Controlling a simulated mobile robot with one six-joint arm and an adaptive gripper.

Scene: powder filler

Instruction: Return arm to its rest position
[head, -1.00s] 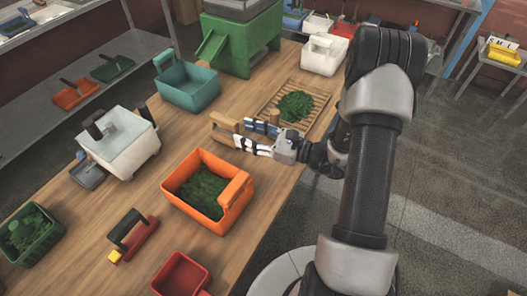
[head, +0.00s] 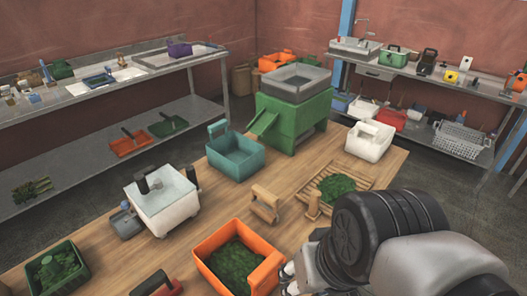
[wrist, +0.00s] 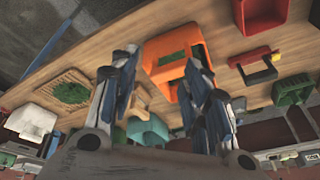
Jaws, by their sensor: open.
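My gripper (wrist: 162,88) shows in the wrist view with its two fingers spread apart and nothing between them. In the head view my arm is folded at the lower right, and the gripper itself is mostly hidden at the bottom edge, by the orange bin. The orange bin (head: 213,243) holding green leaves stands on the wooden table (head: 185,249). It also shows beyond the fingers in the wrist view (wrist: 190,40). The wooden-handled piece (head: 265,203) stands on the table, clear of my arm.
A slatted wooden tray (head: 365,181) with a green heap lies near the arm. Shelved benches line the walls.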

